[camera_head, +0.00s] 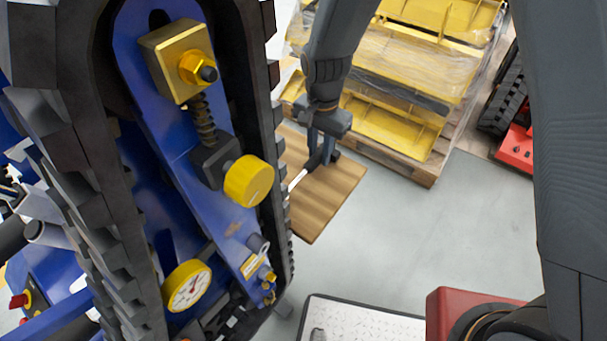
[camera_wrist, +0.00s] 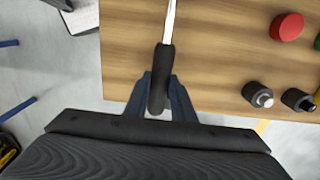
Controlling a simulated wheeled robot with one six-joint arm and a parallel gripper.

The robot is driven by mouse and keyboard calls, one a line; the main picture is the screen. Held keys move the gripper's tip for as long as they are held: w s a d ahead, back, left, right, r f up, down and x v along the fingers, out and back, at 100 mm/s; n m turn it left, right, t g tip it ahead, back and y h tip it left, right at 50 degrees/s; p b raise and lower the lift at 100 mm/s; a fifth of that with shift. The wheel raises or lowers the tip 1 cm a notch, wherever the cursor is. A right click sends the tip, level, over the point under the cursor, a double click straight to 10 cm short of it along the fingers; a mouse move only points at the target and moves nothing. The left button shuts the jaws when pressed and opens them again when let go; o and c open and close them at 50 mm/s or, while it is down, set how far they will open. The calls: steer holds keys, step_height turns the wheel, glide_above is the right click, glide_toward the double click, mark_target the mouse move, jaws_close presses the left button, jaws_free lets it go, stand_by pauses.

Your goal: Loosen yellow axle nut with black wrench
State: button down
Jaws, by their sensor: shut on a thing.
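The yellow axle nut (camera_head: 193,68) sits on a dark threaded stud in a gold block, at the upper end of the blue track frame (camera_head: 225,215) in the head view. My gripper (camera_head: 320,160) is to the right of and below the nut, well apart from it, over a wooden bench. In the wrist view my gripper (camera_wrist: 160,90) is shut on the black handle of a tool (camera_wrist: 162,65) with a silver shaft. The tool's head is cut off by the top edge, so I cannot confirm it is the wrench. The shaft also shows in the head view (camera_head: 298,180).
The wooden bench (camera_head: 325,198) also holds a red disc (camera_wrist: 287,26) and two dark sockets (camera_wrist: 257,94). A pallet (camera_head: 410,165) of wrapped yellow parts stands behind. Black track (camera_head: 262,100) lies between my gripper and the nut. A yellow round cap (camera_head: 248,181) protrudes below the nut.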

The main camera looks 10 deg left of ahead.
steer(key=shift+r+p, duration=2.7)
steer(key=shift+r, duration=0.85)
